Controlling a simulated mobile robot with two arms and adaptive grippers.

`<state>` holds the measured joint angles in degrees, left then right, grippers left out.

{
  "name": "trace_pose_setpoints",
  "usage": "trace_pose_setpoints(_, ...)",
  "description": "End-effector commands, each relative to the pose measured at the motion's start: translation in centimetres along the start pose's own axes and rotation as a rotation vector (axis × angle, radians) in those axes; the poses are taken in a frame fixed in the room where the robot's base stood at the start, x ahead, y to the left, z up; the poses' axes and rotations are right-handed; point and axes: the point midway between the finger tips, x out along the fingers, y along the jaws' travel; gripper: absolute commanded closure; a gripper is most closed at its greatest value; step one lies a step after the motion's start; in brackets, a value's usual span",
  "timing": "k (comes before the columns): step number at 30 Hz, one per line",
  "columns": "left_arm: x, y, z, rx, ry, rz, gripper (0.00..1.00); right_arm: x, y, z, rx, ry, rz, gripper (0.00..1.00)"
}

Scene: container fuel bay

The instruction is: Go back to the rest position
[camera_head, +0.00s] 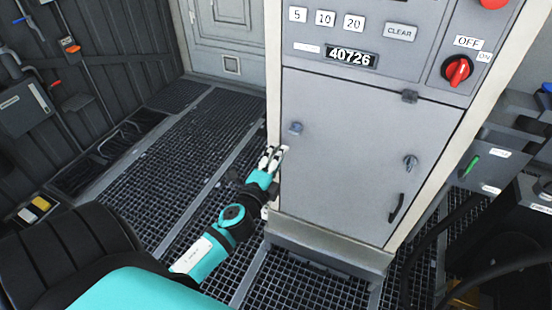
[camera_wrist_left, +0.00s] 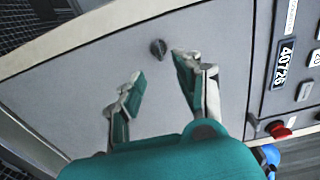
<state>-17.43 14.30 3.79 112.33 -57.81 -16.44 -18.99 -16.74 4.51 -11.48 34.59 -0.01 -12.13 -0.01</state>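My left gripper (camera_head: 272,158) is in front of the left edge of the grey cabinet door (camera_head: 345,165), below and left of the door's upper left knob (camera_head: 296,128). In the left wrist view, my left gripper (camera_wrist_left: 152,88) has its two fingers spread apart with nothing between them. A dark knob (camera_wrist_left: 158,48) on the door shows beyond the fingertips, apart from them. My right gripper is not in view.
Above the door are buttons, a CLEAR key (camera_head: 400,32), a 40726 display (camera_head: 351,57) and a red rotary switch (camera_head: 457,70). A second latch (camera_head: 410,162) and a black handle (camera_head: 397,208) are on the door. The grated floor (camera_head: 185,160) at left is clear.

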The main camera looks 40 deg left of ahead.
Motion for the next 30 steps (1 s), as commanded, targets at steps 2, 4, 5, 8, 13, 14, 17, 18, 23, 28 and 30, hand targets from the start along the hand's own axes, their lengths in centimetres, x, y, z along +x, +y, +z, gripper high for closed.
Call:
trace_pose_setpoints(2, -0.6, 0.0, 0.0, -0.001, 0.000, 0.000, 0.65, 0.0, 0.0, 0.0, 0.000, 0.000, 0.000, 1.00)
trace_pose_setpoints(4, -0.8, 0.0, 0.0, -0.001, 0.000, 0.000, 0.65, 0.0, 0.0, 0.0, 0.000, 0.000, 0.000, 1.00)
trace_pose_setpoints(5, -0.9, -0.1, 0.0, 0.000, 0.000, 0.000, 0.65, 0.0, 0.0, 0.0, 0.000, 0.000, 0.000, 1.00)
trace_pose_setpoints(8, -0.9, -0.1, 0.0, 0.000, 0.000, -0.001, 0.65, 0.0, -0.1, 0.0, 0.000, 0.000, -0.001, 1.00)
trace_pose_setpoints(13, -0.9, -0.1, 0.0, 0.000, 0.000, -0.001, 0.65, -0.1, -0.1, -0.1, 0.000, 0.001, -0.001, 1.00)
trace_pose_setpoints(14, -0.9, -0.1, 0.0, 0.000, 0.000, -0.001, 0.65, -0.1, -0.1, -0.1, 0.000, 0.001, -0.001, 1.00)
trace_pose_setpoints(17, -0.8, -0.1, 0.0, 0.000, 0.000, -0.001, 0.65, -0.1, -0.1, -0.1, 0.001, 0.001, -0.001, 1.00)
trace_pose_setpoints(18, -0.8, -0.1, 0.0, 0.000, 0.000, -0.001, 0.65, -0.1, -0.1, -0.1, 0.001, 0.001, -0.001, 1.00)
trace_pose_setpoints(23, -0.8, 1.5, 0.0, -0.020, 0.000, 0.031, 0.65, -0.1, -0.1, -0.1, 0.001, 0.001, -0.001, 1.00)
trace_pose_setpoints(28, -1.7, 10.2, -0.5, -0.149, -0.009, 0.213, 0.65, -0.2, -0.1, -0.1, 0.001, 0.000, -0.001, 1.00)
trace_pose_setpoints(30, -2.9, 15.4, -0.8, -0.231, -0.026, 0.322, 0.65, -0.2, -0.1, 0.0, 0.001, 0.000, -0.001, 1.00)
